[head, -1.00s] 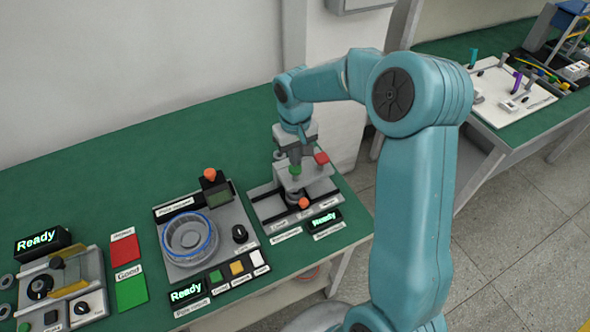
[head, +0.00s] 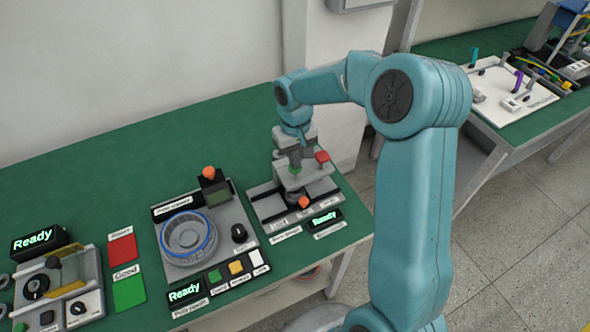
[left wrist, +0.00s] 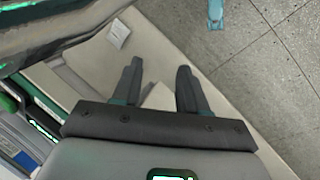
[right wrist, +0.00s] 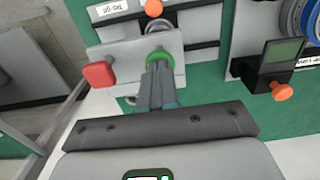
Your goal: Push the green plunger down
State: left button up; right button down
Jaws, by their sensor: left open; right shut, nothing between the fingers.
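The green plunger (right wrist: 160,57) is a round green knob on the grey press station. In the right wrist view it sits right at the tips of my right gripper (right wrist: 157,72), which is shut with nothing between its fingers. In the head view the plunger (head: 295,169) shows just below the right gripper (head: 299,148). Whether the fingertips touch the knob I cannot tell. My left gripper (left wrist: 160,88) is open and empty, away from the station, with floor and a pale surface behind it; it is not in the head view.
A red knob (head: 321,157) and an orange knob (head: 303,202) flank the plunger closely. To the left stands a tester with a blue-ringed motor part (head: 188,235) and an orange-topped post (head: 209,173). Red and green pads (head: 130,292) lie further left. Green table is clear behind.

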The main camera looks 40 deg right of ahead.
jog(key=shift+f+b, duration=1.25)
jog(key=shift+f, duration=0.35)
jog(key=shift+r, duration=0.1)
notch_tip(320, 180, up, 8)
jog(key=p, duration=0.6)
dwell(0.5)
